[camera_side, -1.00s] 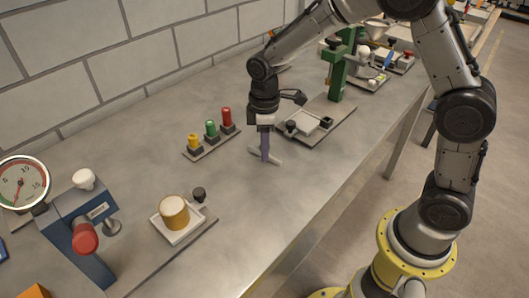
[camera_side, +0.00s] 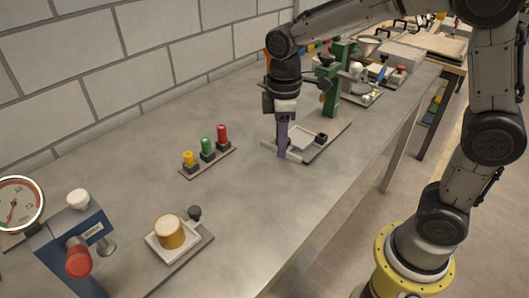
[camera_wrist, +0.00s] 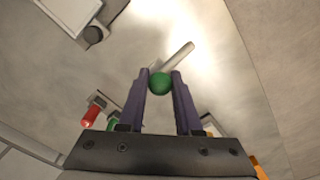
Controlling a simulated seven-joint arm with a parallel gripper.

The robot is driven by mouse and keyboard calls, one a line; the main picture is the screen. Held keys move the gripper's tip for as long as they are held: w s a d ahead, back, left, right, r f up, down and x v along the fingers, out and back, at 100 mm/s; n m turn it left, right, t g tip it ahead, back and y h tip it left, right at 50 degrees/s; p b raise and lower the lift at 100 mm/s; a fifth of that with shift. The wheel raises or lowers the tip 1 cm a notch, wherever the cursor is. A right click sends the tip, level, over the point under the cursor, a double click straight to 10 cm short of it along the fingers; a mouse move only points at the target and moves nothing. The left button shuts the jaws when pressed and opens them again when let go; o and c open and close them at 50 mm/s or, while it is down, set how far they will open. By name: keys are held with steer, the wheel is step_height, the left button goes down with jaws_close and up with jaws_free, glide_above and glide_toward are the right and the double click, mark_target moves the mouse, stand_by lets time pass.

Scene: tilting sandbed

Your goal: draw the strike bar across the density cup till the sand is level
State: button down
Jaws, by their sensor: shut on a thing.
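The density cup (camera_side: 171,234) is a tan cylinder with a pale top, upright in a white square tray (camera_side: 161,252) at the lower left of the side view. I cannot tell from here whether its sand is level. My gripper (camera_side: 283,152) points down, well behind and right of the cup. In the wrist view, my gripper (camera_wrist: 160,84) is shut on the green ball handle (camera_wrist: 160,86) of the strike bar. The pale strike bar (camera_wrist: 178,57) sticks out beyond the fingertips; it also shows at the fingertips in the side view (camera_side: 268,149). The cup is not clearly visible in the wrist view.
A plate with a white square tray (camera_side: 303,138) and black knob lies close beside my gripper. Yellow, green and red pegs (camera_side: 207,150) stand left of it. A blue press (camera_side: 72,250) with gauge and red knob is left of the cup. The bench between is bare.

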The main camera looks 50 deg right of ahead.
steer(key=s+r, duration=0.3)
steer(key=s, duration=0.4)
steer(key=w+a+r+m, duration=0.3)
steer(key=w+a+r, duration=0.3)
steer(key=w+a, duration=0.3)
steer(key=shift+n, duration=0.9)
steer(key=w+a+f, duration=0.1)
steer(key=a+f, duration=0.1)
steer(key=a, duration=0.3)
steer(key=w+a+f, duration=0.1)
steer(key=a, duration=0.5)
steer(key=w+a+f, duration=0.1)
steer(key=a+f, duration=0.1)
steer(key=a, duration=0.3)
steer(key=shift+w+a+f, duration=0.2)
steer(key=shift+w+f, duration=0.1)
steer(key=shift+f, duration=2.95)
